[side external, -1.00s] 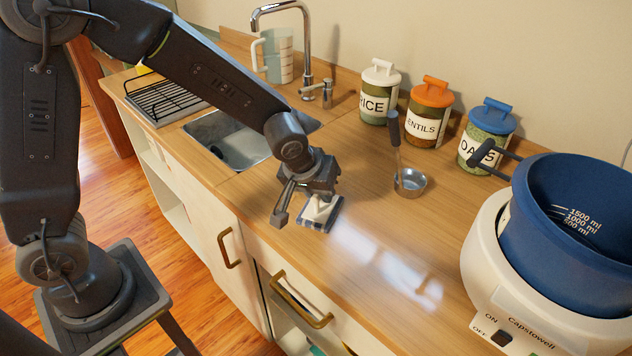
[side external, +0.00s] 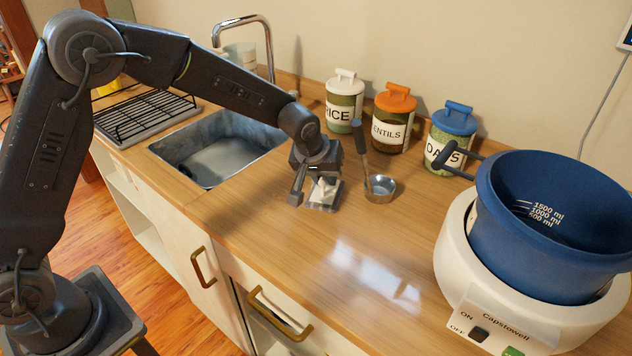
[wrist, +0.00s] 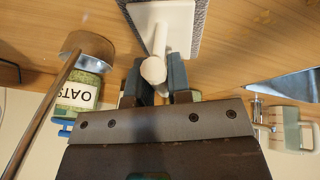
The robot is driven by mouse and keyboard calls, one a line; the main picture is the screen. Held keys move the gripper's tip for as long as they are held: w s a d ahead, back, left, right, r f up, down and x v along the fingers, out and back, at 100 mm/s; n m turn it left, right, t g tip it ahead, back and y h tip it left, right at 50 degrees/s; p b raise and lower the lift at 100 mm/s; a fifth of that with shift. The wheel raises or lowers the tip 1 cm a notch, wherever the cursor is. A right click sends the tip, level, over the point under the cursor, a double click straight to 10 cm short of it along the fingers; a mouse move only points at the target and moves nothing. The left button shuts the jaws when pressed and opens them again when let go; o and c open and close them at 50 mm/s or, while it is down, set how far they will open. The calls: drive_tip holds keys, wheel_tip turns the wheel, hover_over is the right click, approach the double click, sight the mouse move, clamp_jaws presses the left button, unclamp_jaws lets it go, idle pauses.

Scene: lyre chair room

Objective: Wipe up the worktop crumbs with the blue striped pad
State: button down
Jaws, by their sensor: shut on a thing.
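My gripper (side external: 316,184) is shut on the white handle of the pad (side external: 323,205), low over the wooden worktop (side external: 290,232). The pad looks flat on the worktop or very close to it; I cannot tell contact. In the wrist view, the pad's white back (wrist: 182,28) and grey edge show, with its handle between my fingers. Its blue stripes are hard to make out now. I cannot clearly make out crumbs on the worktop.
A metal ladle (side external: 380,190) stands just right of the pad. Rice (side external: 345,98), lentils (side external: 393,118) and oats (side external: 450,137) jars line the wall. A blue-and-white cooker (side external: 540,225) is at right, a sink (side external: 215,150) at left. The front worktop is clear.

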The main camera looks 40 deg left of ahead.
drive_tip(key=shift+w+a, duration=0.1)
drive_tip(key=shift+w, duration=0.35)
drive_tip(key=a, duration=0.4)
drive_tip(key=shift+s, duration=0.1)
drive_tip(key=shift+s+a, duration=0.2)
drive_tip(key=s, duration=1.3)
drive_tip(key=a, duration=0.3)
drive_tip(key=shift+w+a, duration=0.15)
drive_tip(key=shift+a, duration=0.25)
drive_tip(key=shift+w+a, duration=0.2)
drive_tip(key=shift+w, duration=0.05)
drive_tip(key=w, duration=1.2)
drive_tip(key=shift+w, duration=0.4)
wheel_tip(320, 180, up, 8)
drive_tip(key=shift+s+r, duration=0.1)
